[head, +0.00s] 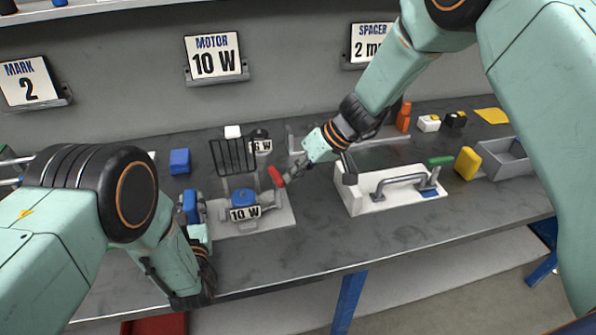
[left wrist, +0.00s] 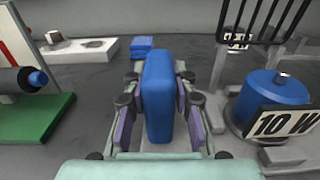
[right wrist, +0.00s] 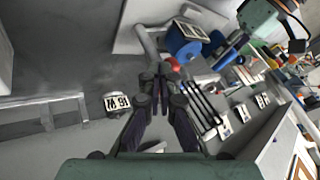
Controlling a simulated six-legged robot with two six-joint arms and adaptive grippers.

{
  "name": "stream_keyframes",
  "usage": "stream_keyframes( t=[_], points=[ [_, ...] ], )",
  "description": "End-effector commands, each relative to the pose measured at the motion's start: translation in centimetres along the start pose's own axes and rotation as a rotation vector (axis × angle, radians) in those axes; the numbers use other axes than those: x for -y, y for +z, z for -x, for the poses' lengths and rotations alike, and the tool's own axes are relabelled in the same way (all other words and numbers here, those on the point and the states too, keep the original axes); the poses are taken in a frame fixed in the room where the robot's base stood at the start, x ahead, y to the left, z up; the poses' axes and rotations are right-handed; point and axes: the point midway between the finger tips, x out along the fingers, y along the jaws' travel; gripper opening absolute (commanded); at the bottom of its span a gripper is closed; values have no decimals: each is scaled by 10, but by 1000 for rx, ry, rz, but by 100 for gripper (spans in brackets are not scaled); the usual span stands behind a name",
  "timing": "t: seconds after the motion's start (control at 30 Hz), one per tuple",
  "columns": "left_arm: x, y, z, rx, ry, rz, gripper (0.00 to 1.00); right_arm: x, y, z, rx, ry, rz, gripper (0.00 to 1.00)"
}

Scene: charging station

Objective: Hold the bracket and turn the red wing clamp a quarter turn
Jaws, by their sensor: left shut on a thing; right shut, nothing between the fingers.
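My left gripper (head: 197,212) is shut on an upright blue block (left wrist: 158,95) at the left edge of the grey fixture plate (head: 270,217). The block could be the bracket's grip; its join to the plate is hidden. The red wing clamp (head: 276,176) stands at the right of the fixture, beside the blue motor (head: 241,197) with its "10 W" label. My right gripper (head: 294,170) is shut and empty, its tips close to the clamp. In the right wrist view the clamp (right wrist: 173,63) shows just beyond the fingertips; I cannot tell whether they touch.
A black wire rack (head: 233,156) stands behind the motor. A white block with a grey handle (head: 400,184) lies right of the fixture. A small blue block (head: 180,161) is at the back left. The bench front (head: 300,250) is clear.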

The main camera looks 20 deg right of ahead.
Motion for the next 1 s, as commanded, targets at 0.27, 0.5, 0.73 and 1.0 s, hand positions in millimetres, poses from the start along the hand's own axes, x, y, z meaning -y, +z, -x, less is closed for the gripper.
stream_keyframes(
  t=[0.27,0.5,0.73,1.0],
  points=[
    [5,1,0,4,-13,0,0,5,3,-2,5,-7,0,0],
    [6,1,0,4,-17,0,0,2,0,-2,4,-7,1,0],
    [7,2,0,5,-18,0,0,-6,-6,-2,4,-7,1,0],
    [5,1,0,4,-13,0,0,-16,-6,4,3,-6,-2,0]
  ],
)
